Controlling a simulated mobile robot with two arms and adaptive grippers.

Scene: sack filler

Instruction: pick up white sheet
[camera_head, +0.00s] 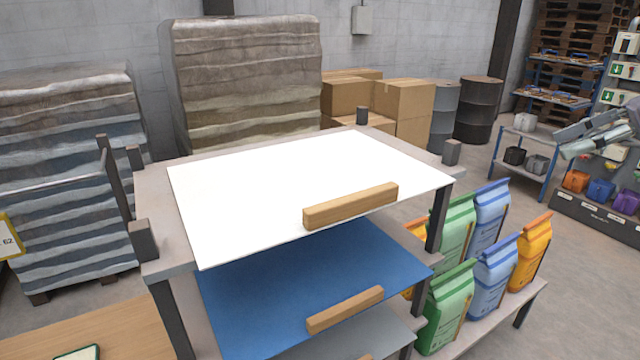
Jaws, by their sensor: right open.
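The white sheet (290,180) lies flat on top of a grey rack (158,222). A wooden bar (350,206) sits along its front edge. Below it a blue sheet (310,285) with its own wooden bar (345,310) sticks out towards me, and a grey sheet (365,338) lies lower still. My right gripper (572,142) is at the right edge of the view, open and empty, well apart from the white sheet. My left gripper is not in view.
Short dark posts (143,240) stand at the rack's corners. Green, blue and orange bags (445,310) stand on a low bench to the right. A wooden tabletop (120,325) is at lower left. Wrapped pallets (245,80), boxes (402,100) and drums (478,108) stand behind.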

